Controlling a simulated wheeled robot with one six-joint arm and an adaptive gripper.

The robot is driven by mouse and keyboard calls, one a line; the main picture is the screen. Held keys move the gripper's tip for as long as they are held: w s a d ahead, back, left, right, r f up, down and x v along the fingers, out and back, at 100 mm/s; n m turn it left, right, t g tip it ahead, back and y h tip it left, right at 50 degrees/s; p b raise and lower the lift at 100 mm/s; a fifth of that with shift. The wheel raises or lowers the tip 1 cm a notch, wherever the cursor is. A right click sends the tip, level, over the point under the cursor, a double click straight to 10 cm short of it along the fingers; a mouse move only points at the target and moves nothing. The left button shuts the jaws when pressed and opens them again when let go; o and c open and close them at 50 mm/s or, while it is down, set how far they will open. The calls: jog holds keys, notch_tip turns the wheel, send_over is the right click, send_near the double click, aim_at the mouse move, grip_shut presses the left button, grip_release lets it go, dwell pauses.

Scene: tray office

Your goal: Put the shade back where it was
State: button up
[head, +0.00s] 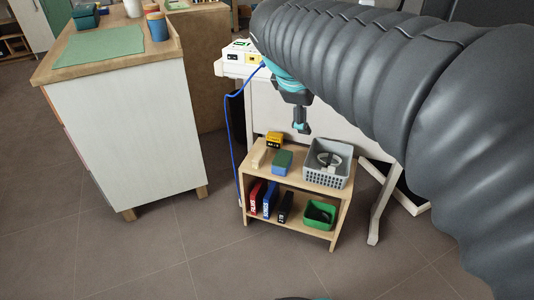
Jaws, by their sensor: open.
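I cannot pick out anything that is plainly a shade. My gripper (302,130) hangs fingers down above the small wooden shelf (299,188), between its back edge and the white desk behind. It is open and no held thing shows in it. On the shelf's top, a grey basket (321,177) at the right holds a pale, rounded thing (329,159) that I cannot name for sure. My gripper is above and apart from the basket. My dark, ribbed arm covers the upper right of the view, so much of the desk is hidden.
The shelf top also bears a blue-green box (282,162), a yellow-black box (273,140) and a beige block (259,155). Below are binders (269,200) and a green bin (318,215). A blue cable (231,145) hangs left. A cabinet (125,140) stands left; floor between is clear.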

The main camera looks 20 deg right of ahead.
jog(key=s+a+f+m+t+y, duration=0.1)
jog(key=s+a+f+m+y, duration=0.4)
jog(key=s+a+f+m, duration=0.4)
jog(key=s+a+f, duration=0.2)
jog(key=s, duration=0.1)
jog(key=shift+f+y, duration=0.2)
jog(key=shift+y, duration=0.1)
dwell(1.1)
